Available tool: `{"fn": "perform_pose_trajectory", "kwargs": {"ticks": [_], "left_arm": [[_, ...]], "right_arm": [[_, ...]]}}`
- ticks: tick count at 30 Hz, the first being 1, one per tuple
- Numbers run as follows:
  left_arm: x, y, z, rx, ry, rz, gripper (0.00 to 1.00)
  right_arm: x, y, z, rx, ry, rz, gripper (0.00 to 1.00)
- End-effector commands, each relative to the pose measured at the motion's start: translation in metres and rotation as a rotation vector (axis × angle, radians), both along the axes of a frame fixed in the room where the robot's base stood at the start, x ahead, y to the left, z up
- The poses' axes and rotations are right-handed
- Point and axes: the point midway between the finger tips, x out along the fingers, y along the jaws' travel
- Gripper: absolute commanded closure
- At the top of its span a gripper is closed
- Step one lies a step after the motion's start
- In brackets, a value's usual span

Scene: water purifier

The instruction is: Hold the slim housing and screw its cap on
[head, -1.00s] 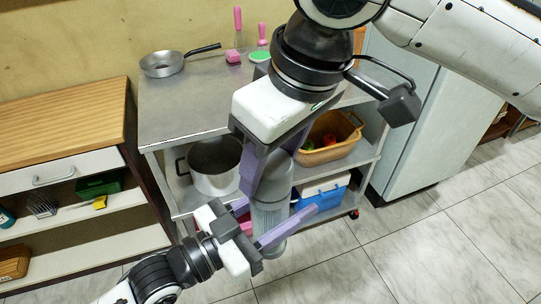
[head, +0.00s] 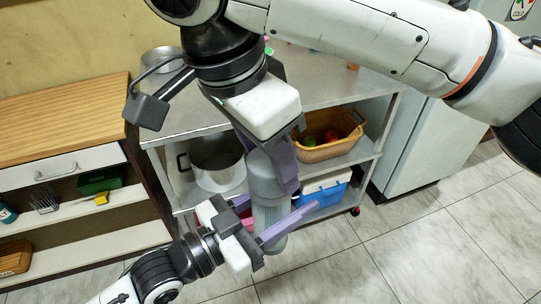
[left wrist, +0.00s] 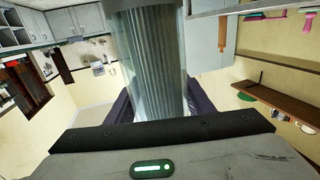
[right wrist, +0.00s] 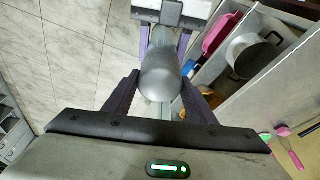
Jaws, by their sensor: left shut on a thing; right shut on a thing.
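The slim housing (head: 268,208) is a clear grey cylinder standing near upright in the head view. In the left wrist view the clear housing (left wrist: 152,65) shows a pleated filter inside. My left gripper (head: 266,225) is shut around its lower part. The grey cap (head: 263,178) sits at the housing's top end, partly hidden by a finger. It also shows as a smooth rounded end in the right wrist view (right wrist: 160,80). My right gripper (head: 268,166) comes from above and is shut on the cap. The seam between cap and housing is too small to judge.
Behind stands a metal shelf cart (head: 330,92) with a pot (head: 215,165), a tan basket (head: 335,150) and a blue box (head: 328,194). A wooden-topped cabinet (head: 65,125) is at left and a pale fridge (head: 420,145) at right. The tiled floor in front is clear.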

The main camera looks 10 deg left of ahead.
Motion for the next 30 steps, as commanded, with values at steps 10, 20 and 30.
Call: {"fn": "perform_pose_trajectory", "kwargs": {"ticks": [10,20,30], "left_arm": [[0.0003,0.0002,0.0009,0.003,-0.005,0.001,1.00],[0.0004,0.0002,0.0013,-0.001,-0.003,0.001,1.00],[0.0002,-0.0001,0.0013,-0.002,-0.002,0.000,1.00]], "right_arm": [[0.0007,0.0005,0.0000,-0.013,-0.016,-0.790,0.71],[0.0017,0.0013,-0.0002,0.003,-0.005,-0.925,0.71],[0.0018,0.0013,-0.0002,0.003,-0.004,-0.922,0.31]]}}
